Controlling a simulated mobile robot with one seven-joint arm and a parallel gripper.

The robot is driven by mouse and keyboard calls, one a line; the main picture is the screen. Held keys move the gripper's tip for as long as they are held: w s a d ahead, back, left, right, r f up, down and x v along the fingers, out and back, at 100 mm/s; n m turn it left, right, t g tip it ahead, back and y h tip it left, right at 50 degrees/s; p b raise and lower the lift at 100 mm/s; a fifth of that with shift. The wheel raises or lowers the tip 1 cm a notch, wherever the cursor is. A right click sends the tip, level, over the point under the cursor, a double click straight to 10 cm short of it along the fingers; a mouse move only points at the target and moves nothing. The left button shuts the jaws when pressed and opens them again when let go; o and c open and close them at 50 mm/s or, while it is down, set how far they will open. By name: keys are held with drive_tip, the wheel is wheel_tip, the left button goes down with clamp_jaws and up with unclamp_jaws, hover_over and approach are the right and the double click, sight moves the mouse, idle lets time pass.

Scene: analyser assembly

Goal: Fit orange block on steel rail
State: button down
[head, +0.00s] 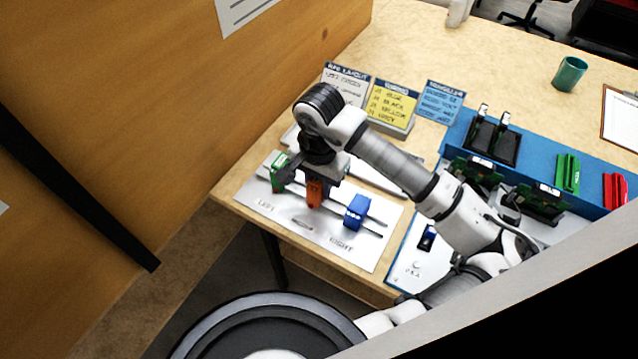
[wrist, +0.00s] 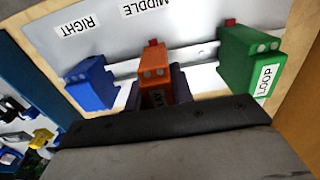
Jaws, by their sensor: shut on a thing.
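The orange block (head: 315,191) is at the steel rail, between the green and blue blocks. In the wrist view the orange block (wrist: 153,79) stands at the middle position, between the fingers of my gripper (wrist: 152,95). My gripper (head: 318,178) is shut on it from above. The steel rail (wrist: 197,53) runs behind or under the blocks on a pale plate (head: 290,218). Whether the orange block is fully seated on the rail cannot be told, as its lower part is partly hidden.
A green block (wrist: 248,58) and a blue block (wrist: 90,82) stand on the rail on either side, close to my gripper. Signs (head: 393,100) stand behind the plate. A blue rack (head: 542,165) with green, red and dark modules is at right. A wooden wall (head: 190,90) rises at left.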

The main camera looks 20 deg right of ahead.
drive_tip(key=shift+f+b, duration=0.8)
drive_tip(key=shift+b, duration=0.5)
idle(0.6)
drive_tip(key=c, duration=1.1)
unclamp_jaws()
drive_tip(key=shift+s+f, duration=0.1)
drive_tip(key=c, duration=0.4)
drive_tip(key=shift+o, duration=0.2)
drive_tip(key=shift+o, duration=1.4)
drive_tip(key=shift+d+r, duration=0.1)
drive_tip(key=shift+r, duration=0.45)
drive_tip(key=shift+r+p, duration=0.8)
drive_tip(key=shift+r, duration=2.3)
